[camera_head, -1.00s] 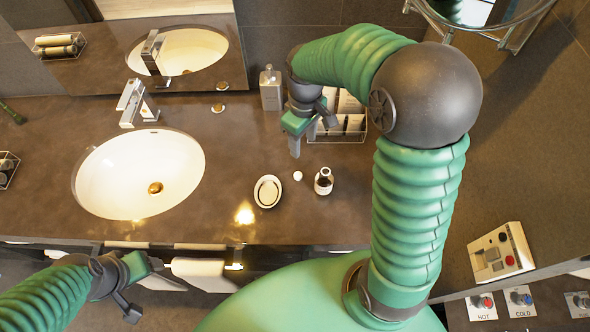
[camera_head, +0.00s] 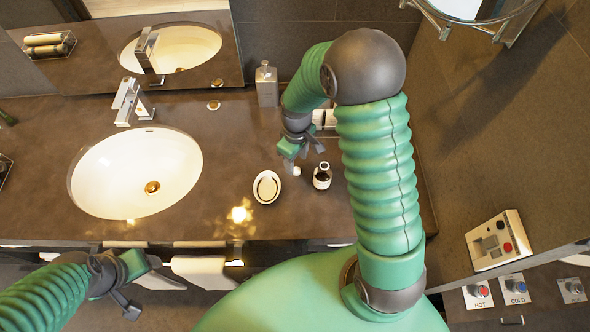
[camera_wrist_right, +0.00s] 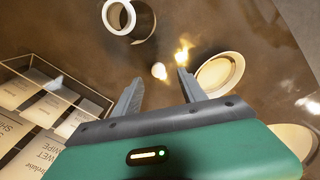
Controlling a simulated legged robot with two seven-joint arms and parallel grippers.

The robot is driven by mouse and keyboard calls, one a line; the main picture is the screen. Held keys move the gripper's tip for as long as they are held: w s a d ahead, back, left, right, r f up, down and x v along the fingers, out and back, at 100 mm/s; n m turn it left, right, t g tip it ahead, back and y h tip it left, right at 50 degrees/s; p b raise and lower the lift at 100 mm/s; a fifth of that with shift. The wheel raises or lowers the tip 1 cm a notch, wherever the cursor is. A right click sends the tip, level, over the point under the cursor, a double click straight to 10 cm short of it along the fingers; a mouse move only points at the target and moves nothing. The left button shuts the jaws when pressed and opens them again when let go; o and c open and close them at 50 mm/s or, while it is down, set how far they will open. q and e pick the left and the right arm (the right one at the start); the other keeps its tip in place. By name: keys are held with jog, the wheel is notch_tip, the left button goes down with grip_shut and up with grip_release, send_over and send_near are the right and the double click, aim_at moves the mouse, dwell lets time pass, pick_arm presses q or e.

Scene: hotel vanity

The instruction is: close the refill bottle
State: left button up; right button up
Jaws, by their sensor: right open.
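The refill bottle (camera_head: 322,177) is a small dark bottle with a pale label, upright on the counter. No cap is on its neck; it also shows in the wrist view (camera_wrist_right: 143,20). A small white round piece, apparently the cap (camera_head: 296,171), lies on the counter left of the bottle. My right gripper (camera_head: 303,159) is open and empty above the counter. In the wrist view the cap (camera_wrist_right: 159,72) appears between its fingertips (camera_wrist_right: 158,79), without visible contact.
An oval soap dish (camera_head: 260,197) stands left of the cap. A grey dispenser (camera_head: 266,85) stands behind. The wire holder with packets (camera_wrist_right: 40,100) is partly hidden by my right arm in the head view. The sink (camera_head: 105,180) is at left.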

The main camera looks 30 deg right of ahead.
aim_at(297, 170)
jog(key=shift+a+f, duration=0.1)
jog(key=shift+f, duration=0.3)
jog(key=f, duration=0.2)
jog(key=f+p, duration=0.1)
jog(key=f, duration=0.1)
jog(key=shift+w+d, duration=0.1)
jog(key=shift+d, duration=0.2)
jog(key=shift+d+f, duration=0.25)
jog(key=shift+f, duration=0.05)
jog(key=shift+a+r, duration=0.1)
jog(key=shift+a, duration=0.25)
jog(key=c, duration=0.8)
jog(key=shift+d, duration=0.15)
grip_shut()
